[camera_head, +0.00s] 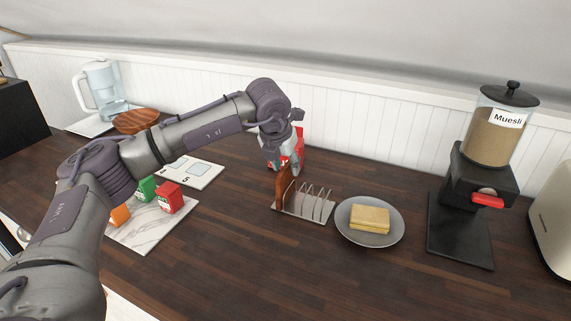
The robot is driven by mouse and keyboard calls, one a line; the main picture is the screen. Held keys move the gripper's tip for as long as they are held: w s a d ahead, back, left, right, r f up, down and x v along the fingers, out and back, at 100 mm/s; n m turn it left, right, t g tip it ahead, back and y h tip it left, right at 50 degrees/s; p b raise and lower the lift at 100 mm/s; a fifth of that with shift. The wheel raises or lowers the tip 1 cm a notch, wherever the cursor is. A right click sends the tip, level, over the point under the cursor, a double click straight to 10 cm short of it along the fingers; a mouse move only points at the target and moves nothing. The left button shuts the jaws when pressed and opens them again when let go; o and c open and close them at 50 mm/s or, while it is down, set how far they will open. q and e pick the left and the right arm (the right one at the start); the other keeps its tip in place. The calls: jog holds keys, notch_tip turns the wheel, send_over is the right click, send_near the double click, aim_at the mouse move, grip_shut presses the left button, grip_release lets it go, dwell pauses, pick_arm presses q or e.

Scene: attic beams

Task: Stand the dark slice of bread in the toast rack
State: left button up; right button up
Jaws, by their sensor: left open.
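The dark slice of bread (282,187) stands upright at the left end of the toast rack, its lower edge down at the rack's base. The toast rack (312,207) is a metal rack with several wire dividers; its other visible slots are empty. My left gripper (287,167) is open, just above and behind the bread's top edge. Its fingertips are small and partly hidden, so I cannot tell whether they touch the bread. My right gripper is not in view.
A grey plate (346,231) with pale bread (370,219) stands right of the rack. A muesli dispenser (462,222) is further right, beside a toaster (557,225). A red item (299,150) is behind my gripper. Small boxes (169,197) sit on a marble board (150,234). The front counter is clear.

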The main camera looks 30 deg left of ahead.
pick_arm(q)
jog(key=v, duration=1.2)
